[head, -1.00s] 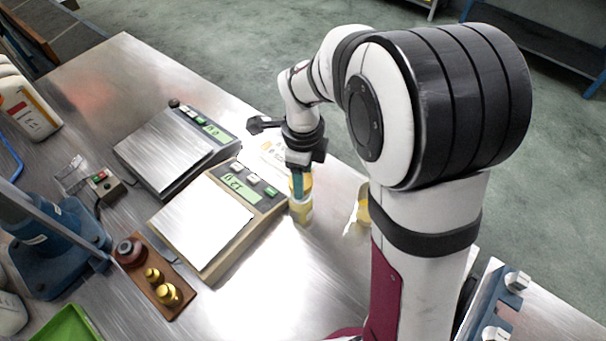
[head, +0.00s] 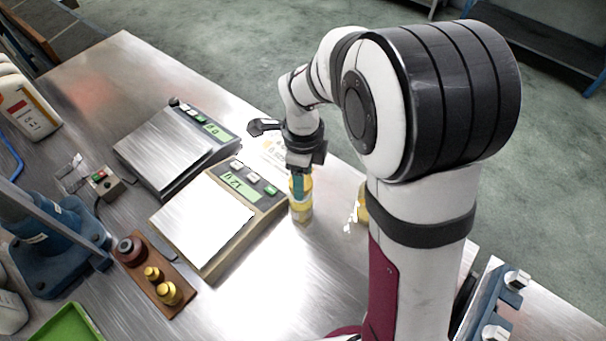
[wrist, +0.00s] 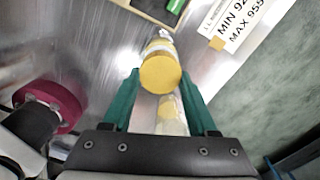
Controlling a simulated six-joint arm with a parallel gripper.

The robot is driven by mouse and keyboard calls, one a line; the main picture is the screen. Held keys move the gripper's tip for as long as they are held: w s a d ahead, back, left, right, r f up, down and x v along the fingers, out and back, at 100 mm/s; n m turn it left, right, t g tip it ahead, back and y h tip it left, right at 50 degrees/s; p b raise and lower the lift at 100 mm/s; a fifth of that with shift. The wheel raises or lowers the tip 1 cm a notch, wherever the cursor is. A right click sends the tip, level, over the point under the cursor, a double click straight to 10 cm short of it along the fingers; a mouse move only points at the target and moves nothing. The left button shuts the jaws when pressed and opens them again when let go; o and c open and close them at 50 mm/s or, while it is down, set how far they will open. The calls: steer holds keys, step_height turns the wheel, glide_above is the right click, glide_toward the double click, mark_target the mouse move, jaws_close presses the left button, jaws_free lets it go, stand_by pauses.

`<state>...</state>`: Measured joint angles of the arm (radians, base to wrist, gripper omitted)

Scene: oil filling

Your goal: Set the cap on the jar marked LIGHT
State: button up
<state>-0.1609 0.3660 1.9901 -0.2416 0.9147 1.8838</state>
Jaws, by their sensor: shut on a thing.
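My gripper (head: 299,187) is shut on a yellow round cap (wrist: 160,74), held between its green fingertips in the wrist view. A jar (wrist: 160,47) with a pale label band shows just past the cap, and in the head view this jar (head: 301,211) stands on the table under the gripper. The cap is over or on this jar; I cannot tell whether they touch. A second jar with yellow contents (wrist: 171,116) shows between the fingers in the wrist view, and is partly hidden by my arm in the head view (head: 362,204). No jar marking is legible.
A beige scale (head: 205,228) stands just left of the jar, and a dark scale (head: 170,146) behind it. A wooden block with brass weights (head: 168,292), a blue stand (head: 60,240) and a green tray (head: 68,328) are further left. A printed sheet (wrist: 238,22) lies near the jar.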

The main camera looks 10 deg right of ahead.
steer(key=shift+f, duration=0.3)
stand_by(0.5)
steer(key=o, duration=1.5)
steer(key=shift+r, duration=3)
steer(key=shift+s+d+r, duration=0.1)
steer(key=shift+s+r, duration=0.1)
steer(key=shift+s, duration=0.05)
steer(key=s+r+n, duration=0.1)
steer(key=s+n, duration=0.4)
steer(key=s, duration=0.2)
steer(key=s+d+r+n+y, duration=0.1)
steer(key=s+n, duration=0.5)
steer(key=s, duration=0.1)
steer(key=s+d+r+n, duration=0.1)
steer(key=s+n, duration=0.4)
steer(key=s, duration=0.2)
steer(key=shift+s+r+n+y, duration=0.1)
steer(key=shift+s+n+y, duration=0.25)
steer(key=shift+n+y, duration=0.05)
